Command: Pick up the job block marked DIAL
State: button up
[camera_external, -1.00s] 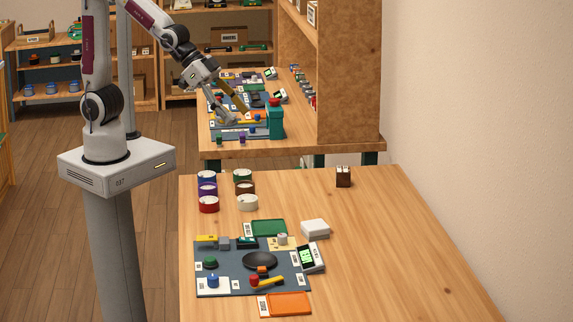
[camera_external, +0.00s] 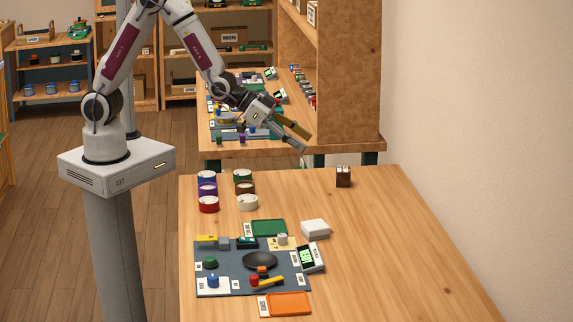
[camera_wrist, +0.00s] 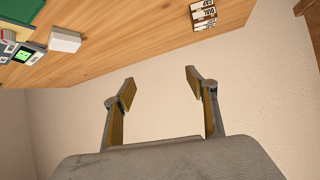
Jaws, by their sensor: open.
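A small dark brown block holder or group of blocks (camera_external: 343,178) with white labelled tops stands at the back right of the near table. In the wrist view its labels (camera_wrist: 203,14) show at the top edge, tilted in the picture; the middle one seems to read DIAL, the others are too small to read surely. I cannot tell whether the blocks sit in a rack or side by side. My gripper (camera_external: 305,142) is open and empty, in the air to the left of and above the blocks. Its two fingers (camera_wrist: 160,82) are apart with only wall between them.
A white box (camera_external: 315,229) and a device with a green screen (camera_external: 311,258) stand in front of the blocks. Several coloured round containers (camera_external: 208,204) stand at the left. A blue-grey mat (camera_external: 235,288) holds parts. Wood around the blocks is clear. A wall is at the right.

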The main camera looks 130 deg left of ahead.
aim_at(345, 173)
jog(key=a+f+y, duration=0.1)
jog(key=a+f, duration=0.2)
jog(key=a+f+n, duration=0.1)
jog(key=a+f, duration=0.3)
jog(key=a+f+y, duration=0.1)
jog(key=a+f, duration=0.3)
jog(key=shift+s+a+n+t+y, duration=0.1)
jog(key=shift+s+n+t+y, duration=0.2)
jog(key=shift+n+t, duration=0.1)
jog(key=shift+s+a+f, duration=0.15)
jog(key=shift+a+f, duration=0.2)
jog(key=shift+f, duration=0.1)
jog(key=shift+a, duration=0.1)
jog(key=shift+x, duration=1.25)
jog(key=shift+x, duration=2.6)
jog(key=shift+r, duration=0.15)
jog(key=shift+c, duration=0.4)
jog(key=c, duration=1.2)
